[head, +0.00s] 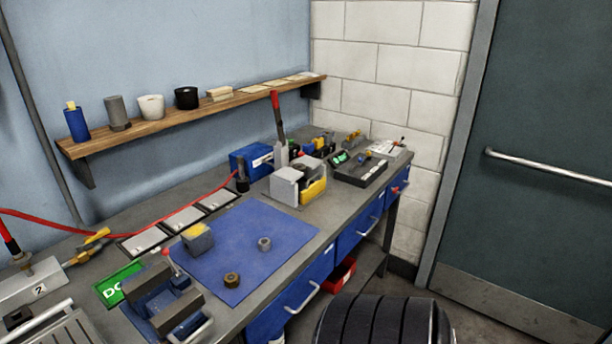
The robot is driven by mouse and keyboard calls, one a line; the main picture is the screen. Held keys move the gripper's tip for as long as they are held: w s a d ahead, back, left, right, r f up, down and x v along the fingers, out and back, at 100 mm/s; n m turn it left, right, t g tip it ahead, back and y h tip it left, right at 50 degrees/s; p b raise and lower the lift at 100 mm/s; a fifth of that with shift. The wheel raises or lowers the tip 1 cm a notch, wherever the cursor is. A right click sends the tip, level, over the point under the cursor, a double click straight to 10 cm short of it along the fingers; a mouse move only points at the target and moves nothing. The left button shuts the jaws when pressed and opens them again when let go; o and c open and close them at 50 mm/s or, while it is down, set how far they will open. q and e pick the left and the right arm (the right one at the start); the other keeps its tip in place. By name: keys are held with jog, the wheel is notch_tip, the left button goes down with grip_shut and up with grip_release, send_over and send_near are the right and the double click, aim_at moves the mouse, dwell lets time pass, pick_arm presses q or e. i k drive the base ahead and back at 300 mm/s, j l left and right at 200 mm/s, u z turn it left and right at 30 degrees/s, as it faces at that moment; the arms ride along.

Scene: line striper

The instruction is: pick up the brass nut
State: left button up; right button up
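A small dark brass-coloured nut (232,280) lies on the blue mat (205,268), near the mat's front edge. A grey nut (264,244) lies on the same mat, farther back and to the right, apart from the brass one. A grey and yellow block (197,239) sits at the mat's back left. Neither of my grippers shows in the head view, and nothing is touching the brass nut.
A vise (165,305) with a red-tipped lever stands just left of the mat. A grey and yellow box (297,186) stands behind it. A red hose (150,224) runs along the back. The mat around the nuts is mostly clear.

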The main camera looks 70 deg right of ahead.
aim_at(231, 280)
jog(key=z, duration=1.6)
jog(key=u, duration=0.35)
jog(key=k+l+u, duration=0.1)
jog(key=l+u, duration=0.3)
jog(key=k+l+u, duration=0.1)
jog(key=l+u, duration=0.3)
jog(key=k+l+u, duration=0.15)
jog(key=u, duration=0.2)
